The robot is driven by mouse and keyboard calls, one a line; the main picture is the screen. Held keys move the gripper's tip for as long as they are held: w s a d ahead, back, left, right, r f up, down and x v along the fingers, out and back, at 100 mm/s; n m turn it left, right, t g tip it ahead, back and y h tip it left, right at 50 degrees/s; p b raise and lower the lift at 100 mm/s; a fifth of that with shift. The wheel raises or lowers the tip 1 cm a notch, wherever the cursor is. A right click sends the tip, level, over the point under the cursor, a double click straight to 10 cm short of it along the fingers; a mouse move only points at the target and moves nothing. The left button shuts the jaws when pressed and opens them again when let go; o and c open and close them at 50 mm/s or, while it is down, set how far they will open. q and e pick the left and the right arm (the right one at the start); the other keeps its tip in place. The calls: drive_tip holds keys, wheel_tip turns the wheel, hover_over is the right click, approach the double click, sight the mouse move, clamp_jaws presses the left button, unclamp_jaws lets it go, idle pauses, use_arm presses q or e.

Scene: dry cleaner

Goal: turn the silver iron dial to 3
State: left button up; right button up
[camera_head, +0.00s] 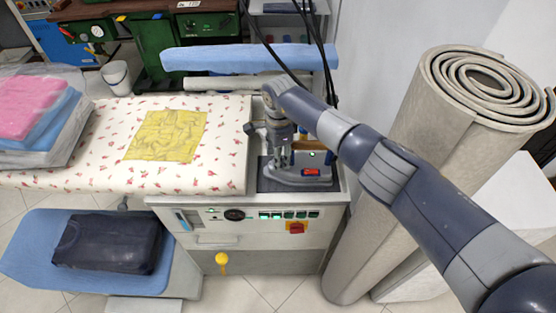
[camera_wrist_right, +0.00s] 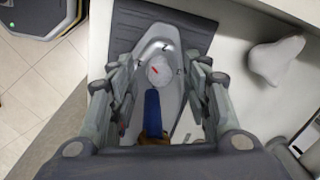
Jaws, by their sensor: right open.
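The silver iron (camera_head: 292,178) rests on a dark pad on the ironing station. In the right wrist view its silver body (camera_wrist_right: 143,48) lies between my fingers, with a blue handle (camera_wrist_right: 152,110) below the dial. The round pale dial (camera_wrist_right: 160,71) has a short red mark left of its middle. Dark markings surround it, one above and one to the left, too small to read surely. My right gripper (camera_head: 279,152) is above the iron, and in the wrist view it (camera_wrist_right: 157,82) is open, its fingers on either side of the dial and apart from it. My left gripper is out of view.
The floral ironing board (camera_head: 90,165) with a yellow cloth (camera_head: 167,135) is left of the iron. Black cables hang behind my right wrist. A rolled grey carpet (camera_head: 405,150) stands close on the right. The station front has buttons and a red switch (camera_head: 297,228).

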drive_tip(key=shift+f, duration=0.2)
drive_tip(key=shift+c, duration=1.4)
clamp_jaws()
drive_tip(key=b, duration=0.1)
drive_tip(key=m+b, duration=0.1)
drive_tip(key=b, duration=0.1)
drive_tip(key=shift+f+m, duration=0.25)
drive_tip(key=shift+m, duration=0.05)
drive_tip(key=shift+m+b, duration=0.5)
drive_tip(key=shift+m, duration=0.3)
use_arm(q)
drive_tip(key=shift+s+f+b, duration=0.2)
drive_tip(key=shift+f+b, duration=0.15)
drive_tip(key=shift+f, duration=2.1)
use_arm(e)
drive_tip(key=shift+r+m, duration=0.2)
drive_tip(key=shift+m, duration=0.6)
